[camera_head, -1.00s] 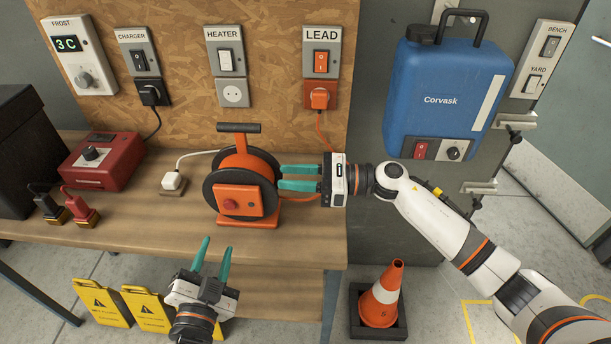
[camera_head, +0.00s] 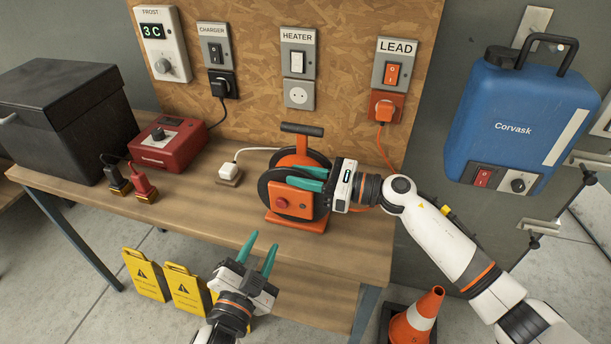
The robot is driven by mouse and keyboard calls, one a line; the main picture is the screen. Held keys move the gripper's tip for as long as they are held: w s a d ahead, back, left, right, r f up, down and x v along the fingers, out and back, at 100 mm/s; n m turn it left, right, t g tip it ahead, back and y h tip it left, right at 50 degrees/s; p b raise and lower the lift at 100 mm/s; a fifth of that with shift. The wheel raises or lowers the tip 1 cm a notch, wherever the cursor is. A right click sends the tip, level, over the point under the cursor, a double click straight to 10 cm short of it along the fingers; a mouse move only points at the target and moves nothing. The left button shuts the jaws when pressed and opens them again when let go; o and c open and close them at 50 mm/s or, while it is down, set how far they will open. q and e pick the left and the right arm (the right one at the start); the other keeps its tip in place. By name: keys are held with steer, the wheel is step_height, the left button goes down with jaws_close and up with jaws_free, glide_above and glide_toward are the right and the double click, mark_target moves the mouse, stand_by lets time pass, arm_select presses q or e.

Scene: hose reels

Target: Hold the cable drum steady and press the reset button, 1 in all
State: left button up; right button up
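The cable drum (camera_head: 292,159) is orange with black round flanges and a top handle, and stands upright on the bench. Its orange front box carries the red reset button (camera_head: 281,203), which is in plain view. My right gripper (camera_head: 290,177) comes from the right, with its teal fingers lying across the upper right of the drum. The fingers are a little apart, with the dark flange edge around them; whether they clamp it is unclear. My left gripper (camera_head: 258,253) is open and empty, below and in front of the drum, apart from the button.
Wall switches, including LEAD (camera_head: 393,74), are behind. A blue Corvask unit (camera_head: 515,115) hangs at right. Yellow signs (camera_head: 187,290) and a cone (camera_head: 417,318) stand on the floor.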

jaws_close()
stand_by(1.0)
arm_select(q)
jaws_close()
stand_by(1.7)
